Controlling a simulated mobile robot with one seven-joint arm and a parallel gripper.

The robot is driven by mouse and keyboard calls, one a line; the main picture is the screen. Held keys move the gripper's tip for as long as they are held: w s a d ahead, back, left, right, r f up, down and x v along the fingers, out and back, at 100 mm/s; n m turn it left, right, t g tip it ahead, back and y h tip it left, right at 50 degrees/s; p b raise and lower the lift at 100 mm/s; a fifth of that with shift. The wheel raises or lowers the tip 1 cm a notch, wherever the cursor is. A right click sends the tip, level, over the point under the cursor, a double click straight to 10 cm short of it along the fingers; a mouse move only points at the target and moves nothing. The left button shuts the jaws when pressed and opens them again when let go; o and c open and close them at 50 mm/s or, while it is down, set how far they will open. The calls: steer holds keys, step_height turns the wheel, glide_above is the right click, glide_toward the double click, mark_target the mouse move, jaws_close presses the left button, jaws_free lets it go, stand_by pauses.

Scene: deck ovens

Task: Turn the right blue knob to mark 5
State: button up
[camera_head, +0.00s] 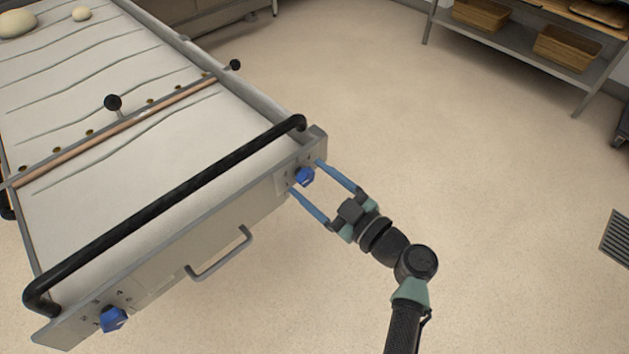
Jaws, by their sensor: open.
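The right blue knob (305,176) sits on the front panel of the cloth-covered loader, near its right corner. Small marks surround it on the panel, too small to read, so its setting cannot be told. My gripper (306,178) is open, with one blue finger on each side of the knob. Whether the fingers touch the knob cannot be told. A second blue knob (114,319) sits at the left end of the same panel, with a few marks around it.
A black rail (170,213) runs above the panel, and a metal handle (222,256) juts out between the knobs. Dough balls (16,23) lie on the cloth at the far left. A shelf (530,49) with baskets stands at the back right.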

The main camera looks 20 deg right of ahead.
jaws_close()
